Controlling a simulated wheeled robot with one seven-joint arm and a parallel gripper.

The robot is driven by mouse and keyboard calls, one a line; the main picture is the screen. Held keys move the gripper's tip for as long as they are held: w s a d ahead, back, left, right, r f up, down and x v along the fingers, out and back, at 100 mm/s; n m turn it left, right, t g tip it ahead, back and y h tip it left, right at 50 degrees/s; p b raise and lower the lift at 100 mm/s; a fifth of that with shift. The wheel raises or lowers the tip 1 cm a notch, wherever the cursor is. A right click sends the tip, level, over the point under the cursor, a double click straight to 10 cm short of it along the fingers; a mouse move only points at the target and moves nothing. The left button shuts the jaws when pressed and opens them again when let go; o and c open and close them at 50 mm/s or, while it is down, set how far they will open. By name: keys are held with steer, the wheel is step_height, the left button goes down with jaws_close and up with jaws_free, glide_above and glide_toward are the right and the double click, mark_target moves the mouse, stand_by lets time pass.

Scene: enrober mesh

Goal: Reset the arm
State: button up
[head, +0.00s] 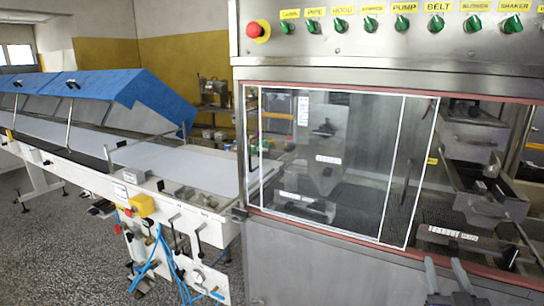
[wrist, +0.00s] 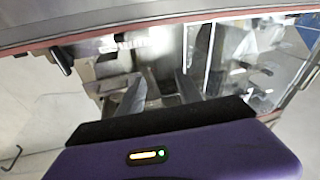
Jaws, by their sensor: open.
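My gripper (head: 443,264) shows at the bottom right of the head view, with two grey fingers pointing up and apart. It is in front of the lower edge of the enrober's opening. In the wrist view, my gripper (wrist: 160,80) has its two fingers spread, with nothing between them. Beyond the fingers, the wrist view shows the machine's opening and metal parts inside it. The rest of my arm is out of the head view.
The steel enrober (head: 330,262) fills the right side, with a clear sliding panel (head: 365,190) across part of its front. A red stop button (head: 258,29) and several green knobs line its top. A white conveyor (head: 205,165) with blue covers (head: 150,95) runs left. Speckled floor (head: 50,260) is clear at lower left.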

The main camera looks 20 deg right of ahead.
steer(key=s+a+f+n+t+y, duration=0.1)
steer(key=s+a+f+n+y, duration=0.15)
steer(key=a, duration=0.45)
steer(key=s+a+f+n+t+y, duration=0.1)
steer(key=s+a+y, duration=0.25)
steer(key=a, duration=0.35)
steer(key=s+a+f+n+y, duration=0.15)
steer(key=s+a, duration=0.25)
steer(key=a, duration=0.4)
steer(key=s+a+f+g+y, duration=0.1)
steer(key=s+a+y, duration=0.1)
steer(key=s+a, duration=0.4)
steer(key=s+a+f+n+g+y, duration=0.1)
steer(key=s+a+f+g+y, duration=0.1)
steer(key=s+a, duration=0.4)
steer(key=s+y, duration=0.1)
steer(key=s, duration=0.3)
steer(key=shift+f, duration=0.1)
stand_by(0.7)
